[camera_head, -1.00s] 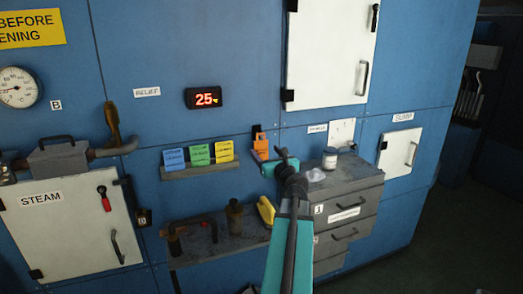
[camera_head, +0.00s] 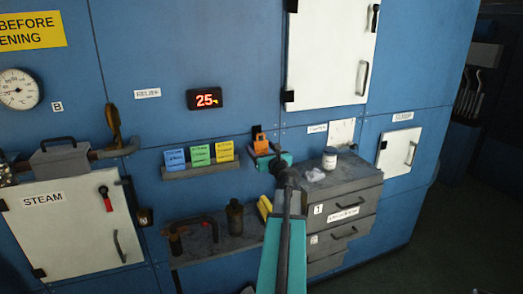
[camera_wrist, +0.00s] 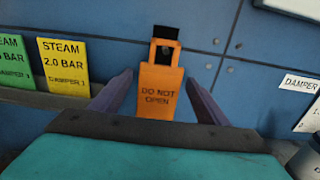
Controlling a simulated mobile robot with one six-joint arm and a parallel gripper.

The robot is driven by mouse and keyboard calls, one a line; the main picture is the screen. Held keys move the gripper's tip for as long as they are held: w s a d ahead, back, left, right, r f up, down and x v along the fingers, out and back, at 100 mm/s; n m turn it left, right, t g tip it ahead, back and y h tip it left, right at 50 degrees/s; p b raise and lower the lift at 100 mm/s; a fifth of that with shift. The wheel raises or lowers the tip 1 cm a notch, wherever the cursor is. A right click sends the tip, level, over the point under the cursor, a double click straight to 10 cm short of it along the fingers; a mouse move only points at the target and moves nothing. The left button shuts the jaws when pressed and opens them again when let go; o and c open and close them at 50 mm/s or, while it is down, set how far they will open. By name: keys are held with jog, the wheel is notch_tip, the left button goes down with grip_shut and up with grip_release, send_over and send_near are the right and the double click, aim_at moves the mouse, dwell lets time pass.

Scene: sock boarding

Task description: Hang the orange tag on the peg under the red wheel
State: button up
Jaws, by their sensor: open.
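The orange tag (camera_head: 261,144) hangs against the blue wall, just right of the card ledge. In the wrist view the tag (camera_wrist: 160,90) reads "DO NOT OPEN" and hangs upright from a dark holder at its top slot. My gripper (camera_head: 268,158) is at the tag. In the wrist view my gripper (camera_wrist: 160,82) is open, with one finger on each side of the tag's body and a gap on both sides. I cannot make out a red wheel or a peg under it in these views.
A ledge (camera_head: 203,171) with blue, green and yellow cards is just left of the tag. Below it, a shelf (camera_head: 235,246) holds pipe fittings and a yellow object. A grey drawer cabinet (camera_head: 345,190) with a jar (camera_head: 330,158) stands right of my gripper. The STEAM door (camera_head: 62,225) is at left.

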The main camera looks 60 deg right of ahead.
jog(key=shift+c, duration=0.2)
jog(key=c, duration=1.1)
jog(key=shift+r, duration=0.15)
jog(key=shift+r, duration=0.45)
jog(key=shift+s+a+r, duration=0.15)
jog(key=shift+r, duration=0.05)
jog(key=shift+b+v, duration=8.75)
jog(key=shift+b, duration=1.2)
